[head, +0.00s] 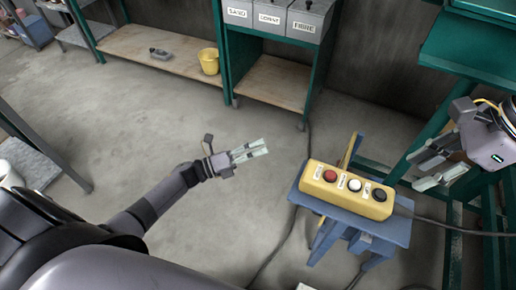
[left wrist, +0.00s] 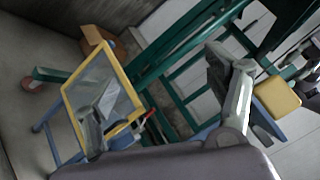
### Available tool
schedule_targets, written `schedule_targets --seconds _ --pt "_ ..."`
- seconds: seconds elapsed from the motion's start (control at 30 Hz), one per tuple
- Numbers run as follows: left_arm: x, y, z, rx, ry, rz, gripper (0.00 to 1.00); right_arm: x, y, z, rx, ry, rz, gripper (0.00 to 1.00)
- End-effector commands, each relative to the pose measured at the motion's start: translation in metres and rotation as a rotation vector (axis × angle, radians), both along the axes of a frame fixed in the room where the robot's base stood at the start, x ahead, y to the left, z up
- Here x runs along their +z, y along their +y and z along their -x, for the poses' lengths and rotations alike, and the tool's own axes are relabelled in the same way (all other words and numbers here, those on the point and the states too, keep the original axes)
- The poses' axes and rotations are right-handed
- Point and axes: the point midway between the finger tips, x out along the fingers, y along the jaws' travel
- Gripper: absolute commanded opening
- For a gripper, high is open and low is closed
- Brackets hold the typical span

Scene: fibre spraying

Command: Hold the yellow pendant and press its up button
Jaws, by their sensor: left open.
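The yellow pendant (head: 347,190) lies on a small blue stool (head: 385,228), with a red (head: 330,176), a white (head: 354,185) and a black (head: 379,195) button on top. Its small labels are too blurred to read. My left gripper (head: 252,152) is open and empty, left of the pendant and apart from it. In the left wrist view its fingers (left wrist: 165,100) are spread wide, and a yellow block (left wrist: 277,97) at the right looks like the pendant. My right gripper (head: 427,172) is right of the pendant, apart from it, with its fingers parted and nothing seen between them.
A yellow-framed panel (left wrist: 130,80) leans by the stool. A green bench (head: 470,52) stands at the right. Labelled bins (head: 268,17) and a yellow bucket (head: 209,61) are on shelves at the back. Cables run over the floor. The floor left of the stool is clear.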

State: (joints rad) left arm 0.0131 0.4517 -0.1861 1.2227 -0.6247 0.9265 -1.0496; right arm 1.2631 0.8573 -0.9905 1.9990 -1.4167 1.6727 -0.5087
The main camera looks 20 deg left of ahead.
Motion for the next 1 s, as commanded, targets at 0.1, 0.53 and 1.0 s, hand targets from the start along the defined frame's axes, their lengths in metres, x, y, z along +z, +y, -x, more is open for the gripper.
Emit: schedule_targets --seconds 0.1,0.53,1.0 --pt "0.065 -0.021 0.016 -0.21 -0.346 -0.186 0.78 0.0 0.0 0.0 0.0 0.0 0.0 0.33" --pt "0.131 -0.042 0.087 -0.636 -1.006 -0.496 0.78 0.0 0.0 0.0 0.0 0.0 0.0 0.33" --pt "0.132 -0.117 0.09 -0.64 -1.015 -0.495 0.78 0.0 0.0 0.0 0.0 0.0 0.0 0.33"
